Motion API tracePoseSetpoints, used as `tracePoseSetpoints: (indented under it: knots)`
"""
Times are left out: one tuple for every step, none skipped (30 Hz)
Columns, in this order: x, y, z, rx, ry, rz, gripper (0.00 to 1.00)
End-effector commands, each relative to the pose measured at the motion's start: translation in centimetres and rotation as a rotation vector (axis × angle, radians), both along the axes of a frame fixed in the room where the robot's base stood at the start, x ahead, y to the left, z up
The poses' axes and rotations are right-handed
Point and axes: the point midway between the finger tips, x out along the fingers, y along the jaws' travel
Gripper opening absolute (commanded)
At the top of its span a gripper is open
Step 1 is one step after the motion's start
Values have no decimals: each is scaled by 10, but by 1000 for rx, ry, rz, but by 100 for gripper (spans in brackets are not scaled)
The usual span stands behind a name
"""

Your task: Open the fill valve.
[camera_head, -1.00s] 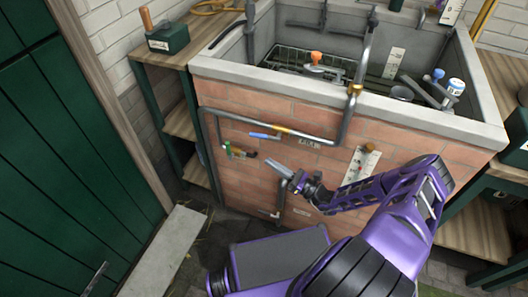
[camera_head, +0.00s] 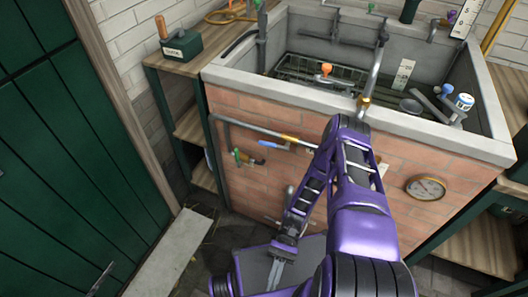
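A blue-handled lever valve (camera_head: 272,144) sits on the pipe along the brick front of the trough, beside a brass fitting. A small green-handled valve (camera_head: 237,156) with brass parts is lower left of it. Which one is the fill valve I cannot tell; the label is too small and partly behind my arm. My gripper (camera_head: 275,275) points down, low in front of the trough, well below and apart from both valves. Nothing shows held in it, but the gap between its fingers is unclear.
The brick trough (camera_head: 490,148) has a grey rim; inside are a rack, an orange-topped item (camera_head: 326,70) and a white jar (camera_head: 464,103). A round gauge (camera_head: 426,187) is on its front. A green door (camera_head: 65,170) stands left. A wooden shelf (camera_head: 190,130) adjoins the trough.

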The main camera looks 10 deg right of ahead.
Motion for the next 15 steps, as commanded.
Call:
tracePoseSetpoints:
  knots:
    - [-16, -17, 3, -9, -21, 170, 0]
    - [-24, -29, 4, -11, -33, 271, 0]
    - [-31, -48, 5, -13, -50, 404, 0]
    - [-33, -61, 6, -13, -62, 503, 0]
    - [-34, -75, 7, -12, -72, 603, 0]
    - [-32, -93, 9, -9, -85, 736, 0]
    - [-28, -107, 11, -7, -95, 835, 0]
    - [-22, -120, 13, -2, -104, 934, 0]
    - [-11, -135, 16, 4, -114, 1065, 0]
    - [-1, -146, 19, 10, -121, 1164, 0]
    - [11, -155, 22, 18, -127, 1263, 0]
    - [29, -165, 26, 28, -133, 1393, 0]
    - [44, -171, 30, 37, -137, 1490, 0]
    - [59, -175, 33, 45, -140, 1588, 0]
    - [82, -178, 38, 61, -141, 1719, 0]
